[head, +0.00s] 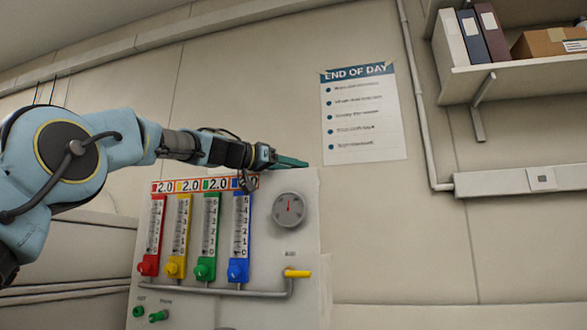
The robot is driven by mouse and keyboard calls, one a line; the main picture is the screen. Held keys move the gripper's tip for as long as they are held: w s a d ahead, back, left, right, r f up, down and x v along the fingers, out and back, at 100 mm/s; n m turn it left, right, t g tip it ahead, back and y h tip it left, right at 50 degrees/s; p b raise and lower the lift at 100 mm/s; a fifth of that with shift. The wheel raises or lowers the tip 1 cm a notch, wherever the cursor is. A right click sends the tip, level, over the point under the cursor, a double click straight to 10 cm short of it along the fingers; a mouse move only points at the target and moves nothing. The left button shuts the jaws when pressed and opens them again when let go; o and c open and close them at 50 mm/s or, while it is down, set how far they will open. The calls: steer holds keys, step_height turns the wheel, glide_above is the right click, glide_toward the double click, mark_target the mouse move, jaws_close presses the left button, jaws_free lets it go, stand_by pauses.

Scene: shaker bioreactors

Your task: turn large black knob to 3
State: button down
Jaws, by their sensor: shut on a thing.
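My gripper (290,163) is at the top edge of the white instrument panel (305,235), with its teal fingers pointing right. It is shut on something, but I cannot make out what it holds. No large black knob shows clearly in the head view. A dark curved edge (225,328) is cut off by the bottom of the picture, and I cannot tell whether it belongs to the knob. My gripper is well above it.
The panel carries red (152,235), yellow (179,235), green (208,235) and blue (240,235) flow meters, a round gauge (288,210) and a yellow lever (297,273). A shelf (510,78) hangs upper right. A poster (362,115) is on the wall.

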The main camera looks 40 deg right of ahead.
steer(key=shift+c, duration=1.8)
jaws_free()
steer(key=shift+a, duration=0.1)
steer(key=shift+w+a+f, duration=0.1)
steer(key=shift+a, duration=0.2)
steer(key=a+b, duration=0.5)
steer(key=a, duration=0.5)
steer(key=shift+w, duration=0.45)
